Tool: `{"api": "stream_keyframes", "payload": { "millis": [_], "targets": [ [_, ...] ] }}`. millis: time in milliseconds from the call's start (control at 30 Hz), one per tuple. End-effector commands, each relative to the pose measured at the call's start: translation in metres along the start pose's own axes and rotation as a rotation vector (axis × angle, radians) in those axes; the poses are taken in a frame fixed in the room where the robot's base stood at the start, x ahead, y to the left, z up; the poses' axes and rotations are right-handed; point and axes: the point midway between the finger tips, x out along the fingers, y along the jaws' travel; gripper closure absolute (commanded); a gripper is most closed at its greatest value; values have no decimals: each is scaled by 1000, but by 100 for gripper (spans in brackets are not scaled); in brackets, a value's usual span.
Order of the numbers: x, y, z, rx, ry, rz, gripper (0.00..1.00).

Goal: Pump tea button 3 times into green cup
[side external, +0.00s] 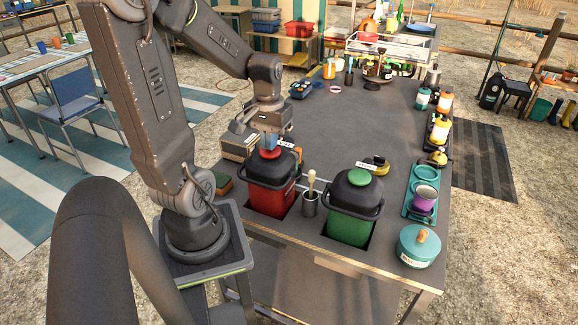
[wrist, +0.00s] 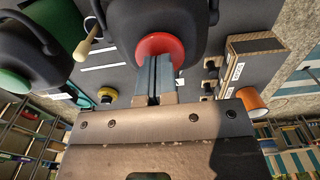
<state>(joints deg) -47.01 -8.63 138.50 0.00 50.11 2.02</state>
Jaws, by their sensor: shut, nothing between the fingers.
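A red dispenser (side external: 270,195) with a black lid sits in a table cutout. Its round red button (wrist: 170,48) is on the lid; I cannot read its label. My gripper (side external: 270,141) is shut and empty, pointing down at this button. In the wrist view its blue-grey fingertips (wrist: 158,60) overlap the button; I cannot tell whether they touch it. A green dispenser (side external: 349,222) with a green button (side external: 359,178) stands to the right. I see no clearly green cup; a teal cup (side external: 427,174) and a purple cup (side external: 424,200) are on the right tray.
A metal holder (side external: 310,203) with a wooden-handled tool stands between the dispensers. A teal lidded pot (side external: 419,246) is at the front right corner. In the wrist view an orange cup (wrist: 251,98) shows beside a wooden box (wrist: 243,62). The table middle (side external: 355,120) is clear.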

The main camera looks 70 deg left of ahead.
Motion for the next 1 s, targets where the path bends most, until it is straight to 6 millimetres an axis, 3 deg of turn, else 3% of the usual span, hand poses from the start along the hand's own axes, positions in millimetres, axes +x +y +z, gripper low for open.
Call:
{"api": "stream_keyframes", "payload": {
  "millis": [600, 1000],
  "targets": [
    [21, 0, 0, 0, -3, 0, 100],
    [13, 0, 0, 0, 0, 0, 100]
  ]
}}
